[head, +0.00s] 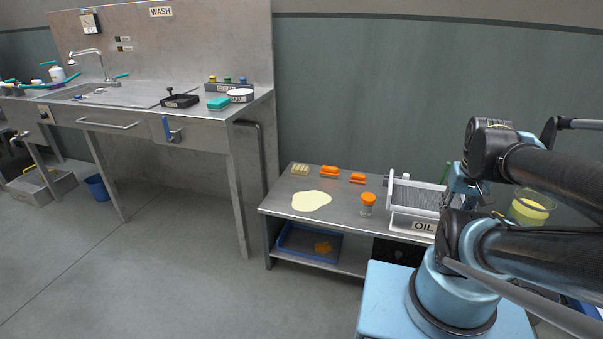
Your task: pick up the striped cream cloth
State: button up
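A small cream block-like item with faint stripes (300,169), which looks like the folded striped cream cloth, lies at the back left of the low steel table (270,208). It is small in the head view, so its folds cannot be made out. My arm is folded at the right of the view, well to the right of the cloth. My gripper (459,190) seems to be at the end of the blue wrist, partly hidden among the arm links. Its fingers cannot be made out. Nothing touches the cloth.
A pale yellow puddle (311,201) lies in front of the cloth. Two orange items (330,171) (357,178), an orange-lidded jar (368,204) and a tray labelled OIL (413,222) stand to its right. A blue bin (308,243) is below. A sink counter (140,100) stands left. Floor in front is clear.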

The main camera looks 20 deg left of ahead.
aim_at(296, 168)
jog(key=u, duration=0.35)
jog(key=k, duration=0.7)
jog(key=z, duration=0.1)
jog(key=i, duration=1.25)
jog(key=u, duration=0.45)
